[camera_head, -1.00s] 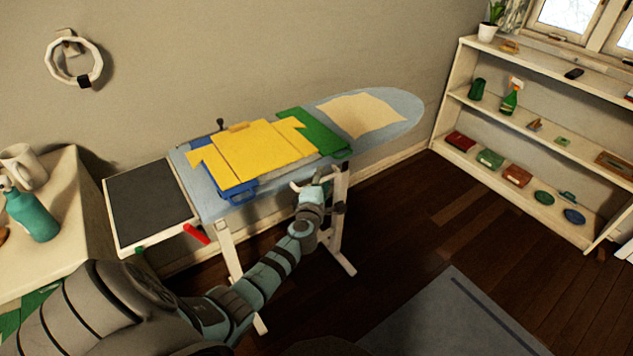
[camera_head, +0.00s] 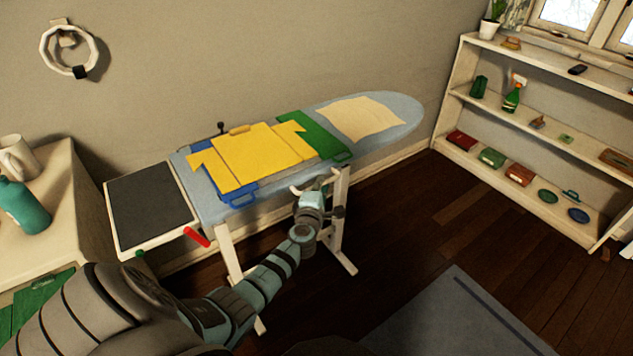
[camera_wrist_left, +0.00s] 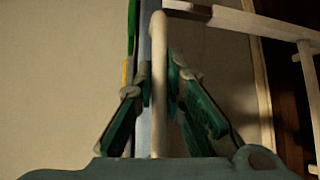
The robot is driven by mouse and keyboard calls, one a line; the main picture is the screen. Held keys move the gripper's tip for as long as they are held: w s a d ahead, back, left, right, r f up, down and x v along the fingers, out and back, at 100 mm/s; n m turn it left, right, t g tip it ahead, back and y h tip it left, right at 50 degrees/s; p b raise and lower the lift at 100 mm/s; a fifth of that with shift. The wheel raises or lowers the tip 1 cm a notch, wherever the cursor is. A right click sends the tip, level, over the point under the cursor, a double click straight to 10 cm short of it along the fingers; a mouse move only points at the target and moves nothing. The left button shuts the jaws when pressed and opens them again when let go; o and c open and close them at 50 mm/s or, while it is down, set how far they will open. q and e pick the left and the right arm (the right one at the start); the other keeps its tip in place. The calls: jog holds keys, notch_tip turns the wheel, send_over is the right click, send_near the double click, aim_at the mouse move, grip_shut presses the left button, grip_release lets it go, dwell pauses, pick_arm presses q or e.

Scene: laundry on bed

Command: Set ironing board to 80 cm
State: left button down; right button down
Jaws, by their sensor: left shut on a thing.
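The ironing board (camera_head: 208,204) stands against the wall on cream legs (camera_head: 229,254), its rounded end pointing right. My left gripper (camera_head: 314,184) is at the board's front edge, just under the top. In the left wrist view, its fingers (camera_wrist_left: 159,85) are shut around a slim cream bar (camera_wrist_left: 158,120), with the blue board edge (camera_wrist_left: 145,60) alongside. A dark knob (camera_head: 338,212) shows on the leg. My right gripper is not in view.
A dark rest panel (camera_head: 150,203) with a red handle (camera_head: 196,237) joins the board's left end. A cabinet (camera_head: 68,215) with a teal bottle (camera_head: 22,205) stands at left. A shelf (camera_head: 520,130) stands at right. The wooden floor (camera_head: 420,220) between is mostly clear, with a grey rug (camera_head: 455,320) in front.

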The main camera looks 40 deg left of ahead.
pick_arm(q)
jog(key=c, duration=1.7)
grip_release()
jog(key=shift+f, duration=0.15)
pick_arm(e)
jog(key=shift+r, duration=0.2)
pick_arm(q)
jog(key=shift+o, duration=0.2)
jog(key=shift+s, duration=0.1)
jog(key=shift+s+d, duration=0.1)
jog(key=shift+s, duration=0.15)
jog(key=v, duration=1.1)
jog(key=shift+s, duration=0.2)
